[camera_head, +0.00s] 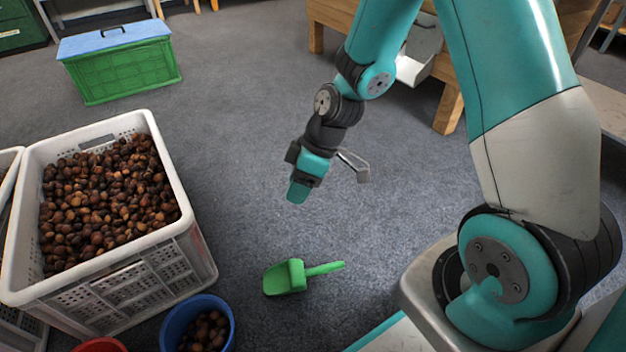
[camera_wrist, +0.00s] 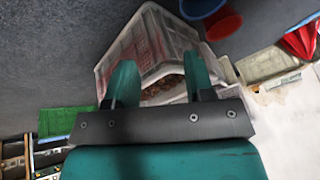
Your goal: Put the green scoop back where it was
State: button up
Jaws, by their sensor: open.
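The green scoop (camera_head: 288,277) lies on the grey carpet in the head view, right of the white crate and the blue bucket. Its handle points right. My gripper (camera_head: 298,192) hangs above the carpet, higher in the picture than the scoop and apart from it. In the wrist view my gripper (camera_wrist: 156,84) shows two teal fingers spread apart with nothing held between them. The scoop does not show clearly in the wrist view.
A white crate (camera_head: 150,257) full of chestnuts stands at the left. A blue bucket (camera_head: 168,330) with chestnuts and a red container (camera_head: 100,345) stand in front of it. A green box with a blue lid (camera_head: 125,75) is behind. Open carpet surrounds the scoop.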

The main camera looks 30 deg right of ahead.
jog(key=s+a+r+m, duration=0.2)
jog(key=s+a+r, duration=0.1)
jog(key=s+r, duration=0.5)
jog(key=s+a+r+m+g+h, duration=0.1)
jog(key=s+a+r, duration=0.3)
jog(key=s+r, duration=0.5)
notch_tip(320, 180, up, 3)
jog(key=shift+s+a+f+m, duration=0.15)
jog(key=shift+s+a+m, duration=0.1)
jog(key=shift+m, duration=0.15)
notch_tip(320, 180, up, 50)
jog(key=p, duration=4.9)
jog(key=shift+f+p, duration=0.2)
jog(key=shift+p, duration=0.1)
